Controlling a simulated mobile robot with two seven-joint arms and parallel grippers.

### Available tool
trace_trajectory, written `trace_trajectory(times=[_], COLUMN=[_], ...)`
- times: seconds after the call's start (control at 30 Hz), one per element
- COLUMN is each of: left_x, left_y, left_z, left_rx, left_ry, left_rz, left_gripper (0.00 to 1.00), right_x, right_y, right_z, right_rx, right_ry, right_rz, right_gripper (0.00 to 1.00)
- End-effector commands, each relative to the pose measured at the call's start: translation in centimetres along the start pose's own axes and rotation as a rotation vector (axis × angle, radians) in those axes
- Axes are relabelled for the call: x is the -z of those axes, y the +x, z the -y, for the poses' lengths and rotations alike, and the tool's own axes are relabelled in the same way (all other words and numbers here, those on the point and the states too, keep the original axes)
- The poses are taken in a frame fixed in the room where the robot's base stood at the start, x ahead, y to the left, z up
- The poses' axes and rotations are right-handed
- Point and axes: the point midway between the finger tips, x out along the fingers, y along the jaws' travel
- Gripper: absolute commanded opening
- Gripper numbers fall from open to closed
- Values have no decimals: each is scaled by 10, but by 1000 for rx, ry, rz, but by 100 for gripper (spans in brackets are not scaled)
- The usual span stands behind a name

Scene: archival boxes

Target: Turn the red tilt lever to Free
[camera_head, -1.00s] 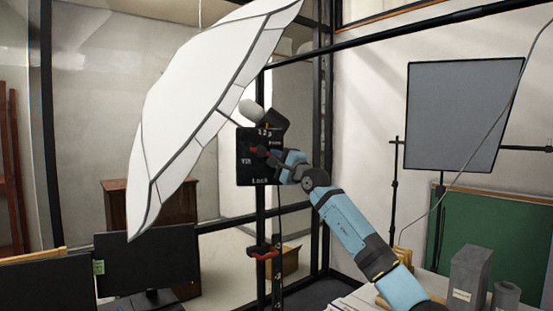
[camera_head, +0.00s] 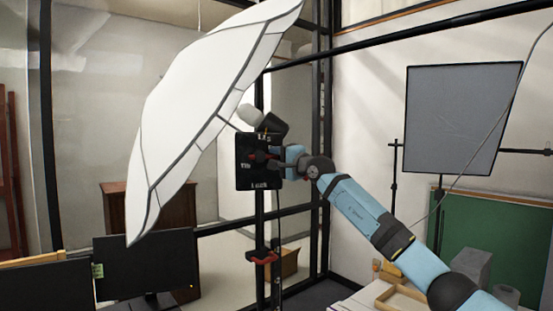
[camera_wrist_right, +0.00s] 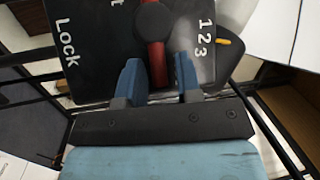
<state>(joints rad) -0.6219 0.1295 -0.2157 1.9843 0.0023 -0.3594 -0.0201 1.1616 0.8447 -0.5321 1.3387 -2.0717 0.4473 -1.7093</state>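The red tilt lever (camera_wrist_right: 157,62) runs from a round dark pivot on a black box (camera_wrist_right: 95,60) marked "Lock" and "123". My right gripper (camera_wrist_right: 159,82) is open, with one blue finger on each side of the lever and a visible gap on both sides. In the head view the right gripper (camera_head: 277,163) reaches the box (camera_head: 248,178) from the right. There the lever (camera_head: 262,157) points roughly rightward, between the upper markings and "Lock". The "Free" marking is not readable now. My left gripper is not in view.
A large white umbrella (camera_head: 185,110) slants up left of the box. The box sits on a black stand with a red clamp handle (camera_head: 263,257) lower down. Monitors (camera_head: 145,262) stand at lower left, a grey panel (camera_head: 463,115) at right. A wooden tray (camera_head: 402,299) lies at lower right.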

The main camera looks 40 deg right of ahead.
Motion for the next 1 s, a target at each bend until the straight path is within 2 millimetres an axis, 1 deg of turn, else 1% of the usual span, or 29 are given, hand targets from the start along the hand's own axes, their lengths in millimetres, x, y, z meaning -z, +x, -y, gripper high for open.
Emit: trace_trajectory(times=[0.3,0.43,0.57,0.73,0.9,1.0], left_x=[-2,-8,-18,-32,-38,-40], left_y=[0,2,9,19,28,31], left_z=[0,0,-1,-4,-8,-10], left_rx=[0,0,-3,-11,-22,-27], left_ry=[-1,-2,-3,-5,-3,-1], left_rz=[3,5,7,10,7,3], left_gripper=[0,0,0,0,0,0], right_x=[0,0,0,0,0,0], right_y=[-1,-10,-34,-74,-109,-124], right_z=[0,-3,-5,-6,-5,-4], right_rx=[1,0,1,0,0,0], right_ry=[1,1,-2,-3,-2,-1], right_rz=[0,0,-1,-1,-1,0], right_gripper=[41,41,41,41,41,41])
